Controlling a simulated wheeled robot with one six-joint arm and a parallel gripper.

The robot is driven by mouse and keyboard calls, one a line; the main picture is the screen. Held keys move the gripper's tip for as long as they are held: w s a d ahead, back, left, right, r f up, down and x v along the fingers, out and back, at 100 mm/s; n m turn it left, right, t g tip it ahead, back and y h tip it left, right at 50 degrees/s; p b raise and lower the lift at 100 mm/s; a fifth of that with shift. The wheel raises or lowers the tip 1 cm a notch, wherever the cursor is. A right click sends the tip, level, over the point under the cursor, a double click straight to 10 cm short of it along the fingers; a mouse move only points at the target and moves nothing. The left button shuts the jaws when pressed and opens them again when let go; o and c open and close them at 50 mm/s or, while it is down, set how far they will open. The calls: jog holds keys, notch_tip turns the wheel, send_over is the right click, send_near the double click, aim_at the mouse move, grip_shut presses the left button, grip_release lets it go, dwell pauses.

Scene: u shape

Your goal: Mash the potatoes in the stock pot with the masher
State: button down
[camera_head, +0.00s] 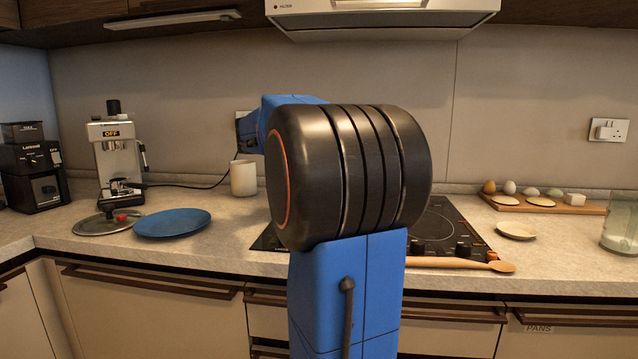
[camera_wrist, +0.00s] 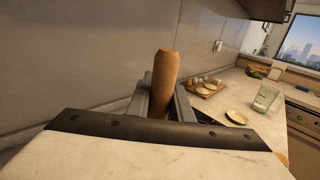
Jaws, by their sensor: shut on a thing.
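In the wrist view my gripper (camera_wrist: 163,100) is shut on an upright, slightly tilted wooden handle (camera_wrist: 165,68), which looks like the masher's handle. The masher's lower end is hidden below the gripper body. The stock pot and the potatoes show in neither view. In the head view my own blue and black arm stands in front of the cooktop (camera_head: 446,222) and hides my gripper and most of the cooktop.
A glass lid (camera_head: 95,226), a blue plate (camera_head: 172,223) and a white mug (camera_head: 243,178) stand left of my arm. A wooden spoon (camera_head: 455,264) lies along the front edge. A board (camera_head: 560,208) with eggs, a small dish (camera_head: 516,230) and a glass container (camera_head: 621,230) are right.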

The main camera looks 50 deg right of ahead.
jog(key=shift+f, duration=0.1)
dwell(1.6)
jog(key=shift+a, duration=0.1)
jog(key=shift+w+v, duration=0.2)
jog(key=shift+v, duration=0.75)
jog(key=shift+w+v, duration=0.25)
jog(key=shift+v, duration=0.75)
jog(key=shift+d, duration=0.2)
jog(key=shift+f, duration=0.1)
